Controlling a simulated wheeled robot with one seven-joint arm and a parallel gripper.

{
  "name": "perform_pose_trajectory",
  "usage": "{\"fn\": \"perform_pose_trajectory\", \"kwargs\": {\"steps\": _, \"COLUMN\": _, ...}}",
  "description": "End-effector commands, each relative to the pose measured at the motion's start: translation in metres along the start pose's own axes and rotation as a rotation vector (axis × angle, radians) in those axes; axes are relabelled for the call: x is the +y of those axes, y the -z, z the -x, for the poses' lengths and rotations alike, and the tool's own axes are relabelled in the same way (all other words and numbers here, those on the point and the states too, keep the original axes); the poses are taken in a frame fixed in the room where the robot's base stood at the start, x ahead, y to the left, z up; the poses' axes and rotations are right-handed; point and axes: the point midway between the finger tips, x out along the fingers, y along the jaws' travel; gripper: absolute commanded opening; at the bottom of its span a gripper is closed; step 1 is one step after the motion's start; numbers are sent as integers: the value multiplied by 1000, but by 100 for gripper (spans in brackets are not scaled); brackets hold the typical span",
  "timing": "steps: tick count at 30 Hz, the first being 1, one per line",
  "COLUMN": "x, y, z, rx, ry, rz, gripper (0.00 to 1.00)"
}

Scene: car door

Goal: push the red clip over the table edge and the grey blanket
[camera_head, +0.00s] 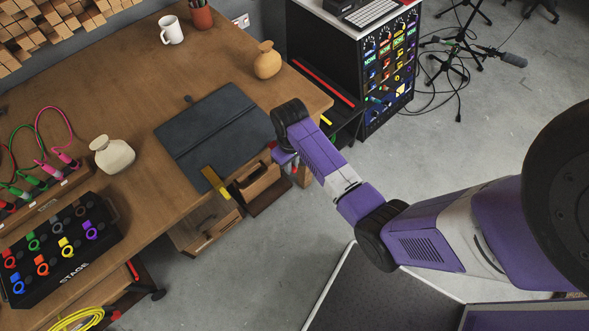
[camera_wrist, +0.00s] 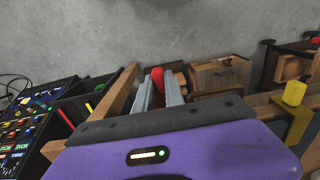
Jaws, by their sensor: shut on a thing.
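The red clip (camera_wrist: 157,76) shows in the wrist view between the two grey fingers of my gripper (camera_wrist: 158,92), which is shut on it. In the head view my arm hides most of the gripper and the clip, close to the table's front right corner. The grey blanket (camera_head: 215,130) lies flat and dark on the wooden table (camera_head: 130,60), reaching toward its front edge. A yellow clip (camera_head: 215,182) sits at that edge by the blanket's front corner; it also shows at the right of the wrist view (camera_wrist: 294,93). I cannot tell whether the red clip touches the table edge.
Open wooden drawers (camera_head: 212,227) hang below the table edge. A tan vase (camera_head: 267,60), a white mug (camera_head: 171,30) and a cream vase (camera_head: 112,155) stand on the table. A black stage box (camera_head: 60,245) is at left. A rack cabinet (camera_head: 350,70) stands beyond the right end.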

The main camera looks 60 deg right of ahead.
Motion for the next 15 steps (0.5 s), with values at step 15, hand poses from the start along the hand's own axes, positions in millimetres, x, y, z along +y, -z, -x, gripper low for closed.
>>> {"fn": "perform_pose_trajectory", "kwargs": {"steps": 15, "x": 0, "y": 28, "z": -3, "rx": 0, "ry": 0, "rz": 1, "gripper": 0}}
